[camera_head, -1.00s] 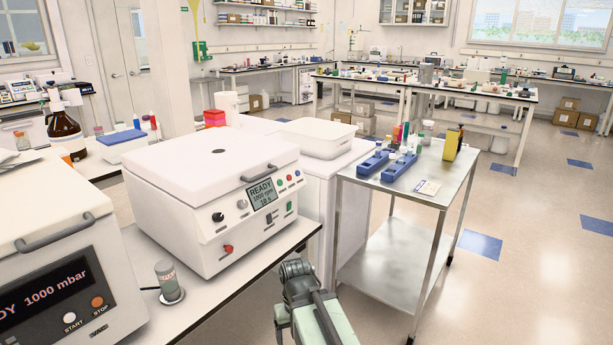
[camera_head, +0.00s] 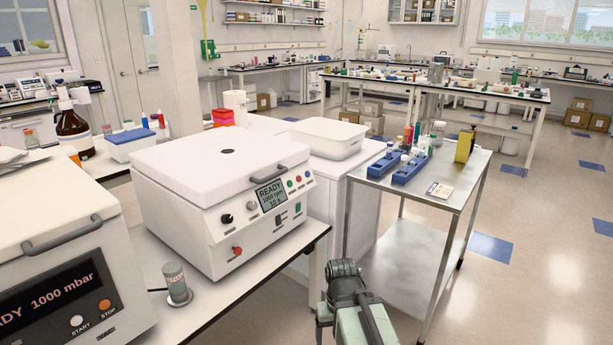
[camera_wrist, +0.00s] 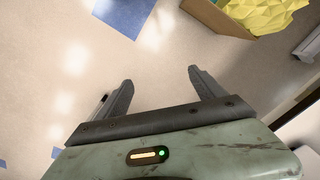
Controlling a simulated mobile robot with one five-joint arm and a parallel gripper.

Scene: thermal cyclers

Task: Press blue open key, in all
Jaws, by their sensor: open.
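A white benchtop machine (camera_head: 215,170) with a closed lid and grey handle stands on the left bench in the head view. Its sloped front has a display (camera_head: 270,195) reading READY, 1000 rpm, 10 s. A row of small coloured keys (camera_head: 298,181) sits right of the display; they are too small to tell which is blue. A second machine (camera_head: 45,260), at the left edge, reads 1000 mbar and has START and STOP buttons. My gripper (camera_wrist: 161,78) is open and empty over floor in the wrist view, away from both machines.
A metal cart (camera_head: 400,190) with blue racks stands right of the bench. A small grey cylinder (camera_head: 176,283) stands near the bench's front edge. The floor at right is open. A box (camera_wrist: 222,18) with yellow contents shows in the wrist view.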

